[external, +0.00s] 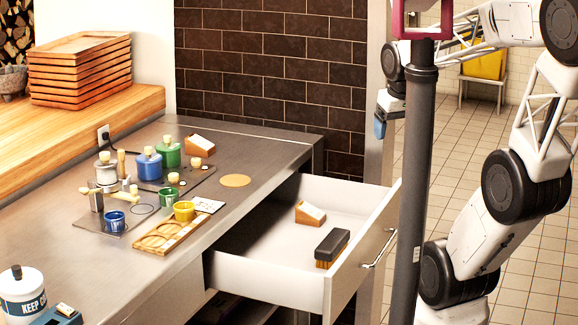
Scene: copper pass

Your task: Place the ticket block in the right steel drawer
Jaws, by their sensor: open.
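A ticket block (310,213), a small wooden wedge with a white face, lies inside the open steel drawer (265,279), toward its back. A similar wooden wedge with a white face (200,144) stands on the steel counter at the back. In the drawer, a dark-backed brush (332,248) lies in front of the block, near the drawer front. My gripper (380,129) hangs in the air to the right of and above the drawer, apart from both wedges. It is open, with nothing visible in it; its fingers are small and partly unclear.
A dark grey post (417,170) stands before my arm, right of the drawer. The counter (259,150) holds paint-like pots (148,163), a wooden tray (168,237) and a round tan disc (235,181). Stacked wooden trays (80,72) stand back left. The drawer's left floor is clear.

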